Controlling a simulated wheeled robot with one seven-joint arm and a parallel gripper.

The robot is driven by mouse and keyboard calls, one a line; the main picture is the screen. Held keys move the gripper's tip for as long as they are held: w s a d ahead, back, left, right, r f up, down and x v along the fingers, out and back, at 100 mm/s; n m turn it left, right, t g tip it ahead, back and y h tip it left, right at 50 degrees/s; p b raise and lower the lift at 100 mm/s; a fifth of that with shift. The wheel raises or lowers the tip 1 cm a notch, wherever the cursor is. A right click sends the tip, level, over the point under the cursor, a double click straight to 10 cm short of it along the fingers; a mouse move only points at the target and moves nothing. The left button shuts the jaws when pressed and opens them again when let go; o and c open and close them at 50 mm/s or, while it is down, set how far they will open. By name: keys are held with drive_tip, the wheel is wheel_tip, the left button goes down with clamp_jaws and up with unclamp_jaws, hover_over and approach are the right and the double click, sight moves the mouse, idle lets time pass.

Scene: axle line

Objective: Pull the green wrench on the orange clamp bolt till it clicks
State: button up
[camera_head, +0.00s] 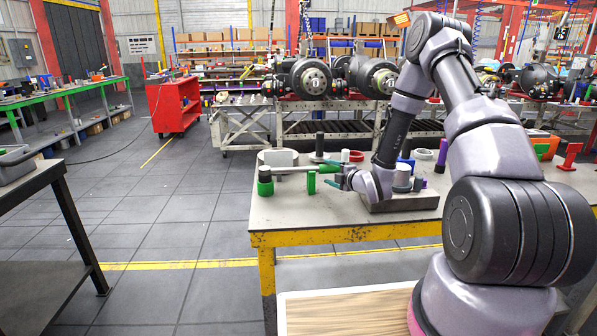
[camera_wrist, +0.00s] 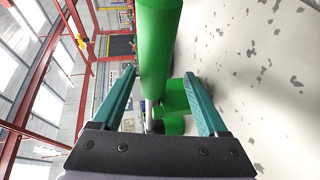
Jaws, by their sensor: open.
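A wrench with a green handle (camera_head: 327,168) lies level above the bench top in the head view, its pale shaft running left towards a dark-topped green post. My gripper (camera_head: 335,181) is at the handle's right end. In the wrist view the thick green handle (camera_wrist: 159,45) passes between the teal fingers of my gripper (camera_wrist: 160,75). The fingers are open, with a gap visible on the left side of the handle. I cannot make out an orange clamp bolt at the wrench; my arm hides part of the bench.
The dark-topped green post (camera_head: 265,183) and a short green upright (camera_head: 311,183) stand under the wrench. A grey block (camera_head: 400,203) sits beneath my wrist. The bench (camera_head: 300,222) has a yellow edge. A red cabinet (camera_head: 175,105) stands farther back, with open floor left.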

drive_tip(key=x, duration=0.5)
drive_tip(key=shift+w+r, duration=0.15)
drive_tip(key=shift+r, duration=0.15)
clamp_jaws()
drive_tip(key=shift+r, duration=0.1)
idle(0.9)
